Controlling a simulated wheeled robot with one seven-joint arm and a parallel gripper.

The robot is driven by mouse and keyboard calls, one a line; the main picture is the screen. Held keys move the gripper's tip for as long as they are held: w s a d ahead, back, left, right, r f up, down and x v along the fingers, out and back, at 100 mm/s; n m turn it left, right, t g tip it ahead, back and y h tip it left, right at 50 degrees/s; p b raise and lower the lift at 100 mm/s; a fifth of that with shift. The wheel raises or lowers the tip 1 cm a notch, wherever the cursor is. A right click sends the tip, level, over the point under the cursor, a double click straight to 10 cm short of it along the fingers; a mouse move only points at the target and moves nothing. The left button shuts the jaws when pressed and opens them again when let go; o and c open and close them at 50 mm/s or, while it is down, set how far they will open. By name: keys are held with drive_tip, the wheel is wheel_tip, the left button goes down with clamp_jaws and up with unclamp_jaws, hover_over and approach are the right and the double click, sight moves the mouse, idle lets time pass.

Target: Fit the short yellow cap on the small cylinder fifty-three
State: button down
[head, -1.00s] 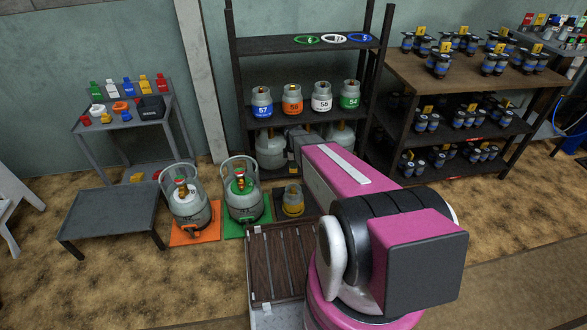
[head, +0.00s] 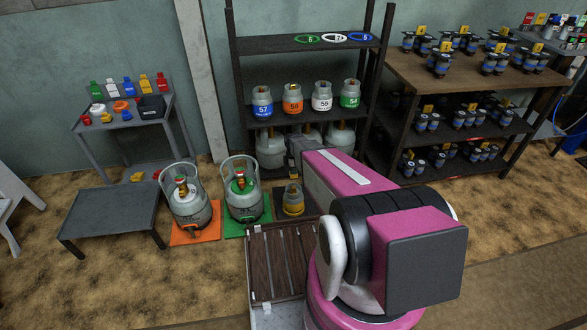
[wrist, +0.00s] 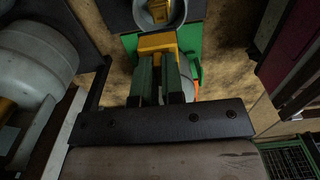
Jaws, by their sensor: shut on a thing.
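My gripper (wrist: 158,66) shows in the wrist view with its two dark green fingers close together. It is shut on a short yellow cap (wrist: 157,42) at the fingertips. In the head view the fingers and cap are not clearly visible, and my arm covers part of that area. The small grey cylinder with a yellow mark (head: 293,204) stands upright on a dark mat, right of the green mat. Its number is too small to read. In the wrist view a grey round collar with a yellow top (wrist: 160,12) lies beyond the held cap, apparently that cylinder.
Two larger cylinders stand on an orange mat (head: 191,237) and a green mat (head: 236,232). A dark shelf (head: 305,119) holds small numbered cylinders, with large grey ones below. A wide grey cylinder (wrist: 35,85) is close left in the wrist view. A low table (head: 112,215) is empty.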

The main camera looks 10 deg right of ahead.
hover_over(294, 187)
drive_tip(key=shift+a+f, duration=0.1)
drive_tip(key=shift+f, duration=3.25)
drive_tip(key=shift+f, duration=1.75)
drive_tip(key=c, duration=1.2)
unclamp_jaws()
drive_tip(key=shift+o, duration=0.2)
wheel_tip(294, 187, up, 11)
drive_tip(key=shift+f, duration=0.1)
drive_tip(key=s+r+m, duration=1.8)
drive_tip(key=s+r, duration=0.3)
drive_tip(key=r, duration=0.1)
drive_tip(key=shift+s, duration=0.2)
